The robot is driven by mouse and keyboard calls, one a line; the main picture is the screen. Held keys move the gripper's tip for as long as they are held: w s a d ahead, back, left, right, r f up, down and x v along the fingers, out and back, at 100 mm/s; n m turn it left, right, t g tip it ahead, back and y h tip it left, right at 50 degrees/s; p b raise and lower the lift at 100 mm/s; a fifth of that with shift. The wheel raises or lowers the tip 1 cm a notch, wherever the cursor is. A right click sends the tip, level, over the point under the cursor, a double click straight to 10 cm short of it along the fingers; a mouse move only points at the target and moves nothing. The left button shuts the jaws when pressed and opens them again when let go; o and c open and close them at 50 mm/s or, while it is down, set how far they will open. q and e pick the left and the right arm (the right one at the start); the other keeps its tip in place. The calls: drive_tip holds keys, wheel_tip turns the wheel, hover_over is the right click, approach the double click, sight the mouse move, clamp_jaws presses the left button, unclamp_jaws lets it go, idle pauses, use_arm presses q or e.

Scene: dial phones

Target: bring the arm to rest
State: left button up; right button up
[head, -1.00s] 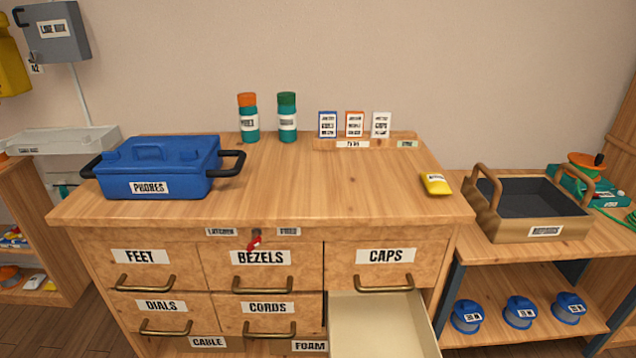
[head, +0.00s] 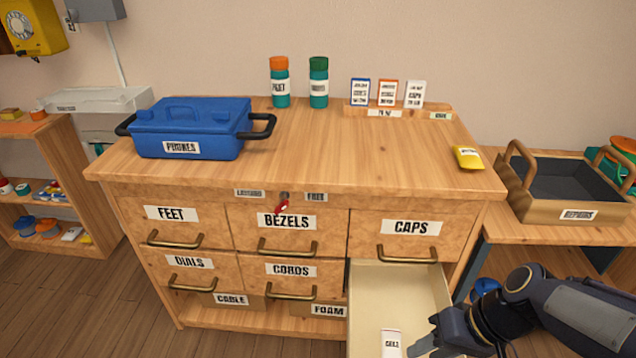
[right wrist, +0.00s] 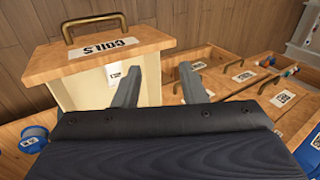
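My right gripper (head: 422,338) is at the lower right of the head view, over the right side of a pulled-out cream drawer (head: 395,285). In the right wrist view its two fingers (right wrist: 161,78) are apart with nothing between them. That view shows the drawer's wooden front (right wrist: 105,55), labelled COILS, with a brass handle (right wrist: 95,28), just ahead and left of the fingers. A white labelled item (head: 391,343) lies in the drawer. Whether the gripper touches the drawer cannot be told. My left gripper is not in view.
The cabinet top (head: 350,150) holds a blue PHONES case (head: 190,127), two bottles, several cards in a rack (head: 400,110) and a yellow packet (head: 467,157). A REPAIRS tray (head: 520,195) stands on the right bench. Floor at the left is clear.

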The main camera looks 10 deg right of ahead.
drive_tip(key=s+a+r+t+h+p, duration=0.1)
drive_tip(key=r+t+p, duration=0.1)
drive_tip(key=r+p, duration=1)
drive_tip(key=s+a+r+t+p, duration=0.1)
drive_tip(key=a+r+p, duration=0.1)
drive_tip(key=r+p, duration=1.1)
wheel_tip(320, 180, up, 6)
drive_tip(key=shift+s+a+r+n+t+h, duration=0.2)
drive_tip(key=shift+r+n+t+h, duration=0.1)
drive_tip(key=shift+t+h, duration=0.1)
